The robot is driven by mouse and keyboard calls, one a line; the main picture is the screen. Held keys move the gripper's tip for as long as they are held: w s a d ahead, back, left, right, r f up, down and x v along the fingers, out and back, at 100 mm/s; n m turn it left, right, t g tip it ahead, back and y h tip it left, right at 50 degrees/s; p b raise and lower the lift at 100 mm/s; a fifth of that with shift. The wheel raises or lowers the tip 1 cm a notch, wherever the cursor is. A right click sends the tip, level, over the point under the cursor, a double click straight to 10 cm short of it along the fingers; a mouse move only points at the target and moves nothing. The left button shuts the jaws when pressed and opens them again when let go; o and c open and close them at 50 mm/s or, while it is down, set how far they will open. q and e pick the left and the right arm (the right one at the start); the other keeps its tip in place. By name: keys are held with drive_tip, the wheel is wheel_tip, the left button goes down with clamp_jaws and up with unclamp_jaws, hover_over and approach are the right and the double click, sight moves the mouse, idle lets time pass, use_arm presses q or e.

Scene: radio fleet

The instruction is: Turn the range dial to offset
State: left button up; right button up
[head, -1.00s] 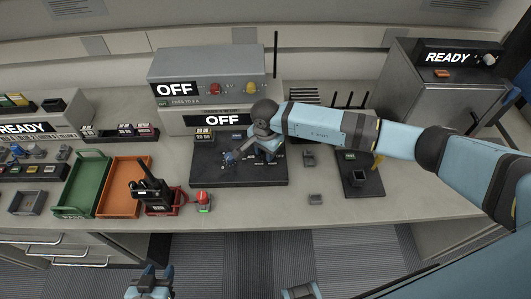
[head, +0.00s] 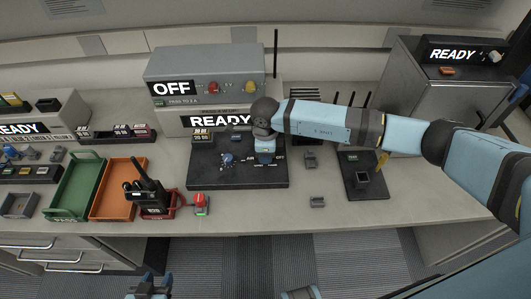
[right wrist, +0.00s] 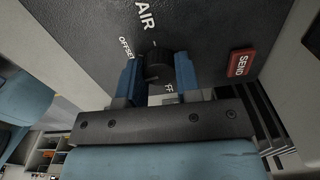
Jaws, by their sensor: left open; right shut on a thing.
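The range dial, a black round knob (right wrist: 156,66), sits on a dark panel between the two blue fingers of my right gripper (right wrist: 158,82) in the right wrist view. The gripper is shut on it. The printed words AIR and OFFSET (right wrist: 126,47) show beside the knob, and another label is partly hidden by it. I cannot tell surely where the knob points. In the head view my right gripper (head: 265,161) reaches down to the dark panel (head: 215,178) and hides the dial. My left gripper (head: 150,287) is open and empty at the bottom edge.
A blue knob (head: 228,160) stands left of my right gripper. The lower display (head: 220,121) reads READY, the upper one (head: 173,89) OFF. A handheld radio (head: 151,193) and trays stand at the left.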

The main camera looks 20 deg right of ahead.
drive_tip(key=m, duration=0.3)
drive_tip(key=shift+m, duration=2.2)
drive_tip(key=o, duration=0.9)
drive_tip(key=shift+b, duration=0.3)
wheel_tip(320, 180, up, 14)
drive_tip(key=shift+f+b, duration=0.1)
drive_tip(key=shift+b, duration=0.25)
